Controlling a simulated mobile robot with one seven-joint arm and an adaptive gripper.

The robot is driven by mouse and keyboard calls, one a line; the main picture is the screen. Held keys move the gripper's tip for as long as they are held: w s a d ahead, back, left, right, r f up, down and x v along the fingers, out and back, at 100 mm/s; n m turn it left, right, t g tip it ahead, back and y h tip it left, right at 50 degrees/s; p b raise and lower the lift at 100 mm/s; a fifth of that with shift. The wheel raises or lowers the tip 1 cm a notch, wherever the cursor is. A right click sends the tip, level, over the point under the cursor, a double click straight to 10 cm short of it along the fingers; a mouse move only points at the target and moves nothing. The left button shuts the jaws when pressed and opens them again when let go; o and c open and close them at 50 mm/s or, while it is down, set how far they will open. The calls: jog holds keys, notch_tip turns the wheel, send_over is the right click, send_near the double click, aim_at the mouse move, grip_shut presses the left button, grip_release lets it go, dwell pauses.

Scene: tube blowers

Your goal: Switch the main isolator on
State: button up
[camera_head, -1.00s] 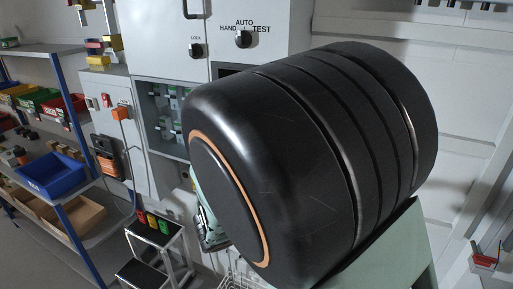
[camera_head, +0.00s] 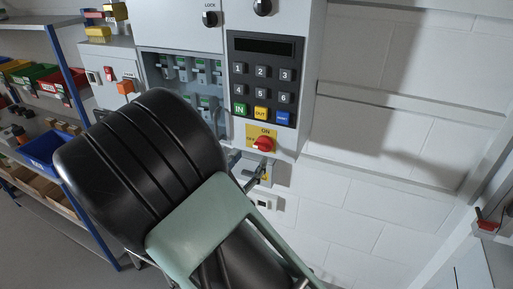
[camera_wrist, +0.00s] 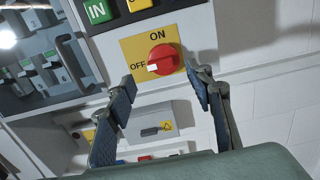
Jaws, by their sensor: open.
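The main isolator is a red rotary knob (camera_wrist: 164,59) on a yellow plate (camera_wrist: 136,46) marked ON at the top and OFF at the left. Its white mark points left, towards OFF. In the head view the red knob (camera_head: 263,144) sits low on the grey cabinet, below the keypad. My gripper (camera_wrist: 162,80) is open and empty, its two fingers reaching up towards the knob, one to each side in the wrist view. The fingertips look apart from the knob. In the head view my gripper (camera_head: 249,172) is just below the plate, partly hidden by my arm.
A keypad (camera_head: 262,84) with IN and OUT keys is right above the knob. An open breaker compartment (camera_head: 180,70) lies to the left. A small grey box (camera_wrist: 150,124) is below the knob. Shelves with bins (camera_head: 40,148) stand at far left.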

aim_at(260, 147)
jog(key=p+x, duration=0.1)
jog(key=x, duration=0.5)
jog(key=shift+w, duration=0.2)
jog(key=c, duration=1.2)
jog(key=shift+o, duration=0.2)
